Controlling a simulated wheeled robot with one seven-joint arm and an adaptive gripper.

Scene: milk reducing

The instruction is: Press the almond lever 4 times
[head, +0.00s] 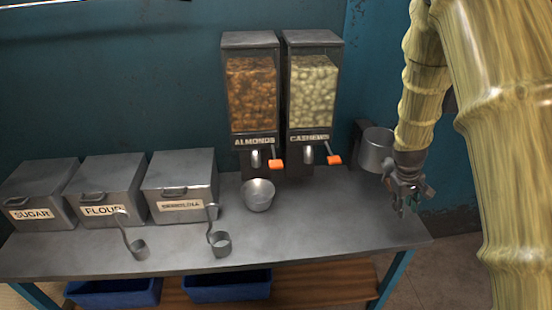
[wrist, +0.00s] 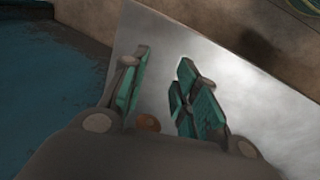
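The almond dispenser (head: 251,90) stands at the back of the metal table, filled with brown nuts and labelled ALMONDS. Its lever (head: 276,164) has an orange tip at the lower right of its front. A metal bowl (head: 258,195) stands on the table below the almond spout. My gripper (head: 403,208) hangs at the right end of the table, well to the right of the lever and touching nothing that I can see. In the wrist view its two green-padded fingers (wrist: 160,95) are apart with nothing between them.
The cashew dispenser (head: 313,90) stands right beside the almond one, with its own orange-tipped lever (head: 334,160). A metal pot (head: 376,150) is near my arm at the right. Lidded bins (head: 108,190) and two ladles (head: 220,243) occupy the left. The table's front right (head: 330,225) is clear.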

